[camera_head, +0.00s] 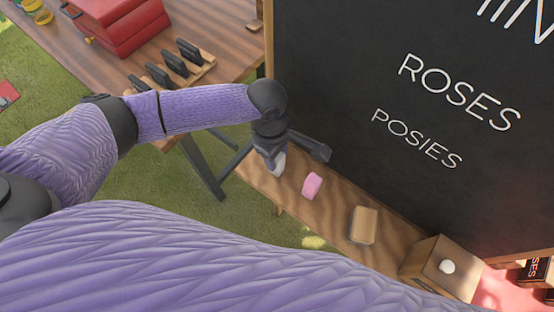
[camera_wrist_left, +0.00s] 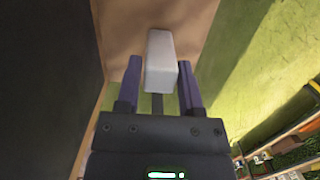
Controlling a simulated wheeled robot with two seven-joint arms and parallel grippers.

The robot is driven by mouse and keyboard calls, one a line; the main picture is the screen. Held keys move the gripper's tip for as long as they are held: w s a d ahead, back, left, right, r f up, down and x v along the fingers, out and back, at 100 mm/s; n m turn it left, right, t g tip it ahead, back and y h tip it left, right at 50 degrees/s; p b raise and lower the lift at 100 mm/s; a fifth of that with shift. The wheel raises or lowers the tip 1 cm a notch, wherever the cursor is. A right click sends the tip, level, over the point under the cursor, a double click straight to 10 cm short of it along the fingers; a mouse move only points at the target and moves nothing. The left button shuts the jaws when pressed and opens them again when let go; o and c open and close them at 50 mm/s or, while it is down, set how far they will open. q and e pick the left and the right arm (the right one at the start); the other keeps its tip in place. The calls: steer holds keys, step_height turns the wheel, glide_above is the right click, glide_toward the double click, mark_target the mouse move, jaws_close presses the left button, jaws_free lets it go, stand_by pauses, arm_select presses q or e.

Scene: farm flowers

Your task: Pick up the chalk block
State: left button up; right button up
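A white chalk block (camera_head: 281,164) is at the left end of the narrow wooden ledge under the blackboard, partly hidden by my left gripper (camera_head: 272,158). In the left wrist view the white block (camera_wrist_left: 160,65) lies between the two fingers of my left gripper (camera_wrist_left: 160,72). The fingers are apart, one on each side of the block, with narrow gaps showing. A pink block (camera_head: 312,186) lies on the ledge just right of the gripper. My right gripper is not in view.
The wooden ledge (camera_head: 333,208) also holds a tan block (camera_head: 363,225) and a wooden box (camera_head: 441,266) at its right end. The blackboard (camera_head: 345,90) rises close behind. A table (camera_head: 225,40) with a red toolbox (camera_head: 117,20) stands at the upper left.

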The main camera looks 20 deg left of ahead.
arm_select(q)
jaws_close()
steer(key=shift+r, duration=0.15)
step_height(320, 180, up, 9)
steer(key=p, duration=0.4)
steer(key=shift+r, duration=0.45)
